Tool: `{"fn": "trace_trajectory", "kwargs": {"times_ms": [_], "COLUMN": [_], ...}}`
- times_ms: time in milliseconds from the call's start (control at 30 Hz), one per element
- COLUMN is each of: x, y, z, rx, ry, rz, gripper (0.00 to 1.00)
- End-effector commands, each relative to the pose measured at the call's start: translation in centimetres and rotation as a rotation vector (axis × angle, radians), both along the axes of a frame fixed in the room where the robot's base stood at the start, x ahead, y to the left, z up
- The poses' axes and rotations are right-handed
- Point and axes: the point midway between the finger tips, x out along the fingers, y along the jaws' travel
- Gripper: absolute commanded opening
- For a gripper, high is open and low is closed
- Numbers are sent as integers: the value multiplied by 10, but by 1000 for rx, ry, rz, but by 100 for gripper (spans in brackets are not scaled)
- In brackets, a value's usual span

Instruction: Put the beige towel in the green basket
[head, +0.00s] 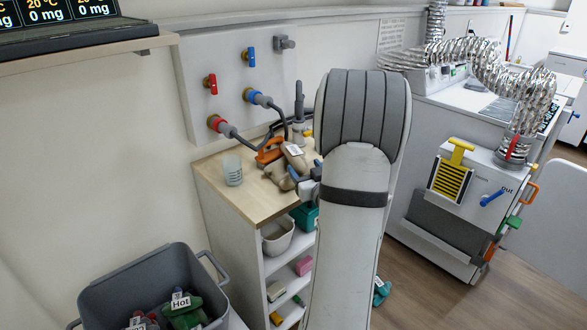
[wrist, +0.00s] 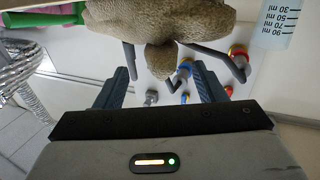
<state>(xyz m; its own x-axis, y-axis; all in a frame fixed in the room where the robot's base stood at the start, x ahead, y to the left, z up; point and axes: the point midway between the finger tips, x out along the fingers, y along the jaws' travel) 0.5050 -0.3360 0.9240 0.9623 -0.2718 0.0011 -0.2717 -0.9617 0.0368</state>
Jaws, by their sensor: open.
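The beige towel (head: 280,177) lies crumpled on the wooden top of the shelf unit, partly hidden by my arm. In the wrist view the towel (wrist: 160,22) fills the top middle, with a small lump hanging toward the space between my fingers. My gripper (wrist: 165,82) is open and empty, its two dark fingers apart and close to the towel. Its fingertips (head: 305,182) show beside the towel in the head view. A green basket (head: 304,217) stands in the shelf unit under the top, mostly hidden behind my arm.
A clear measuring cup (head: 232,170) stands left of the towel. An orange object (head: 269,152) and pipes with valves are behind it. A white bin (head: 277,237) sits on the shelf below. A grey basket (head: 140,285) with labelled cloths is at lower left.

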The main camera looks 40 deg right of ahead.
Motion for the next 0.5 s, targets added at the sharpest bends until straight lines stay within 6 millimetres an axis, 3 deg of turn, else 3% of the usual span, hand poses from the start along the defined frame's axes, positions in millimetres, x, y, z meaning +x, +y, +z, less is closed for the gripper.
{"fn": "trace_trajectory", "kwargs": {"times_ms": [300,500], "x": [44,54], "y": [-8,-11], "z": [-3,-4], "rx": [-1,1], "ry": [0,2], "rz": [2,1], "gripper": [64,64]}}
